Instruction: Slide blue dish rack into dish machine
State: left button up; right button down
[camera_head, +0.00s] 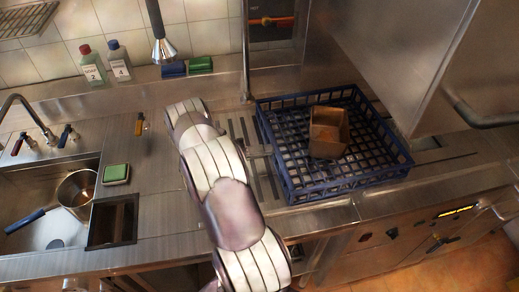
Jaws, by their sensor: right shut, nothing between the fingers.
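The blue dish rack (368,180) sits flat on the steel counter, right of centre, with a brown box-like container (329,132) standing inside it. The dish machine's steel hood (405,50) is at the upper right, with a bar handle (480,117); the rack's far right side lies close to its lower edge. My right arm reaches up from the bottom centre, left of the rack. My right gripper (258,151) is shut and empty, close to the rack's left wall and largely hidden by the arm; I cannot tell if it touches. My left gripper is out of view.
A sink (32,224) with a pan (76,192) is at the left. A green sponge (116,173) lies beside it. Two bottles (93,66) (119,61) stand at the back wall. A spray head (163,50) hangs above the counter. A vertical pipe (246,50) stands behind the rack.

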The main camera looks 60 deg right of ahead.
jog(key=b+x, duration=0.1)
jog(key=x, duration=0.3)
jog(key=b+x, duration=0.2)
jog(key=x, duration=0.3)
jog(key=b+x, duration=0.1)
jog(key=x, duration=0.3)
jog(key=shift+s+d+f, duration=0.2)
jog(key=shift+s+f, duration=0.05)
jog(key=shift+f, duration=0.1)
jog(key=b+x, duration=0.9)
jog(key=x, duration=0.8)
jog(key=shift+d+r, duration=0.1)
jog(key=shift+s+d+r, duration=0.2)
jog(key=shift+s+r, duration=0.05)
jog(key=shift+w+f, duration=0.1)
